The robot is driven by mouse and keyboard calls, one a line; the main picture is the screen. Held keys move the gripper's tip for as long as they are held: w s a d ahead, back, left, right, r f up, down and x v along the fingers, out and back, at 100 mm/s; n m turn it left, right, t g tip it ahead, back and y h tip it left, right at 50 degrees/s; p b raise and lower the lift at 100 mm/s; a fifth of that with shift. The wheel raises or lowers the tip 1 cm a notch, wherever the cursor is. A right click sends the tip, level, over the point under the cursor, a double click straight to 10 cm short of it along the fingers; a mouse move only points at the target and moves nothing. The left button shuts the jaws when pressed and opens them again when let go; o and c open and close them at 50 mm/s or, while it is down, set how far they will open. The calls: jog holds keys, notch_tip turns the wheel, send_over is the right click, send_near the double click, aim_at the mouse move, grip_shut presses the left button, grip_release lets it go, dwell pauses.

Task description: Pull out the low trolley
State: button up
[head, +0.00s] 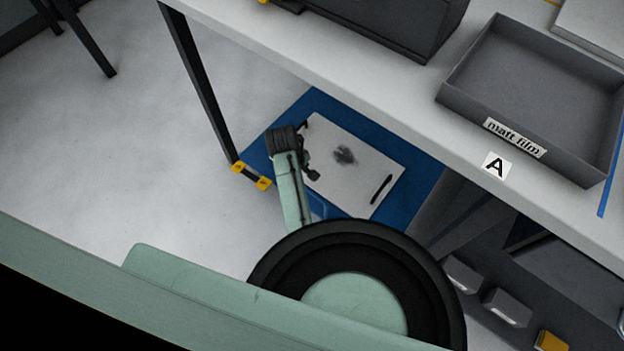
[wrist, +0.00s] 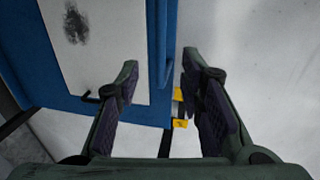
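The low trolley is a flat blue platform (head: 420,190) under the table, with a pale panel (head: 345,135) on top bearing a dark smudge and a black handle-like strip. In the wrist view the blue deck (wrist: 70,95) fills the left, with a raised blue bar (wrist: 163,45) along its edge. My gripper (wrist: 160,62) is open, its left finger over the trolley and its right finger over the floor, with the bar between them. I cannot tell whether either finger touches it. In the head view my gripper (head: 309,150) is above the trolley's left part, partly hiding it.
The table (head: 350,75) overhangs the trolley, carrying a grey tray (head: 540,90) labelled "matt film". A table leg (head: 205,90) and yellow-marked foot (head: 251,175) stand close to the trolley's left side. Dark drawers or bins (head: 507,305) lie right. The floor (head: 110,140) left is open.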

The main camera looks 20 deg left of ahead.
jog(key=f, duration=0.3)
jog(key=w+f, duration=0.1)
jog(key=f, duration=0.6)
jog(key=shift+w+d+f+b, duration=0.15)
jog(key=shift+w+d+b, duration=0.1)
jog(key=shift+w+b, duration=0.15)
jog(key=shift+c, duration=0.5)
grip_shut()
